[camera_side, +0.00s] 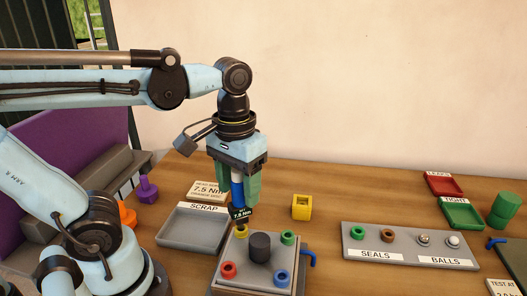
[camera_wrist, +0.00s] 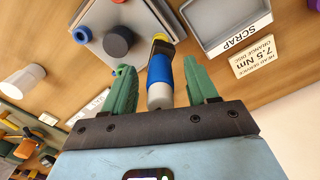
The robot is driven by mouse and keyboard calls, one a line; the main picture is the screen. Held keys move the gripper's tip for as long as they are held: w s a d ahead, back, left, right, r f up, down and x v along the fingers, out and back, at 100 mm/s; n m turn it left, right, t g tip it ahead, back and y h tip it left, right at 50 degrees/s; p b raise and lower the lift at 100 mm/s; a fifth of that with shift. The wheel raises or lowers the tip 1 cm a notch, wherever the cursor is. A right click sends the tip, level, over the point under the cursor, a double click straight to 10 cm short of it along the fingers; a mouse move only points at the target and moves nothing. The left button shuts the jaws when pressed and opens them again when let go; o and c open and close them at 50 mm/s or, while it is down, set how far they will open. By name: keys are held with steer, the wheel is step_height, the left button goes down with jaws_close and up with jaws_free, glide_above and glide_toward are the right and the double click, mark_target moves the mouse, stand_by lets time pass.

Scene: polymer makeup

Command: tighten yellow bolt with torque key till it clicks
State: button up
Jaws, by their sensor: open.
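The torque key (camera_side: 237,188), with a blue grip and a dark 7.5 Nm tag, stands upright on the block's back-left corner. The yellow bolt (camera_side: 242,232) is directly below it; the key's lower end hides part of the bolt, so I cannot tell how fully it is seated. My gripper (camera_side: 238,201) points down with its green fingers on either side of the key. In the wrist view, the blue and silver key (camera_wrist: 160,72) lies between the open fingers (camera_wrist: 158,67), with gaps visible on both sides.
The grey block (camera_side: 238,250) carries a dark central knob (camera_side: 260,246) and red, green and blue bolts. An empty scrap tray (camera_side: 190,235) is left of it. A yellow cube (camera_side: 301,206), a seals-and-balls rack (camera_side: 410,246) and red and green trays (camera_side: 462,212) are to the right.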

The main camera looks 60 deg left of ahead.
steer(key=shift+f, duration=0.3)
jaws_close()
steer(key=shift+m, duration=0.9)
steer(key=shift+m, duration=0.9)
steer(key=shift+m, duration=1)
